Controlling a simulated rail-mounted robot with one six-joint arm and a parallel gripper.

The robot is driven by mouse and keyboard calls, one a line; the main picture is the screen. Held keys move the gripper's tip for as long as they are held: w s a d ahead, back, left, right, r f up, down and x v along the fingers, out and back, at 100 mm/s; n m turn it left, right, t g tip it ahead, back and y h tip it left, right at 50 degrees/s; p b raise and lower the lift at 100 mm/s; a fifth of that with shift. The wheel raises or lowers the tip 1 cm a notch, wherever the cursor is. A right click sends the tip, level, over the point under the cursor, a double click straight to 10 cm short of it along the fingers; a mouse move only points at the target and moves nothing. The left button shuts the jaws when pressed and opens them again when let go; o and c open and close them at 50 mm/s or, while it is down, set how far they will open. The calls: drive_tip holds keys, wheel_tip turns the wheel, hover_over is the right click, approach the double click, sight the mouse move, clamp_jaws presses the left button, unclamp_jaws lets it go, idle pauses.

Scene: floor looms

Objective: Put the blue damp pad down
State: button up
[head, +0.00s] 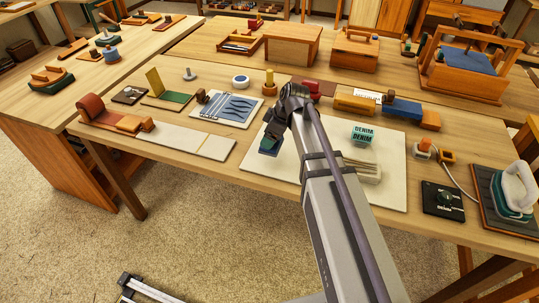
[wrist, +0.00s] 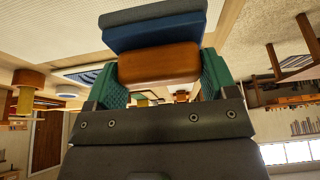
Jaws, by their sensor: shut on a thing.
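My gripper (head: 270,138) hangs over the left part of a white sheet (head: 310,180) on the front table. In the wrist view, my gripper (wrist: 159,75) has its green-lined fingers closed on the brown handle of the blue damp pad (wrist: 155,32). The pad has a blue body with a grey layer on its outer face. In the head view, the pad (head: 268,152) is a small dark blue patch under the fingers, partly hidden by them. I cannot tell whether it touches the sheet.
A tray of blue tools (head: 228,107) lies left of my gripper. An iron (head: 515,190) sits at the far right. Bare sheet lies around the pad.

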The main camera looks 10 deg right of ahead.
drive_tip(key=shift+f, duration=0.4)
wheel_tip(320, 180, down, 4)
drive_tip(key=b, duration=0.3)
drive_tip(key=shift+r, duration=0.3)
drive_tip(key=shift+f, duration=0.15)
drive_tip(key=o, duration=0.8)
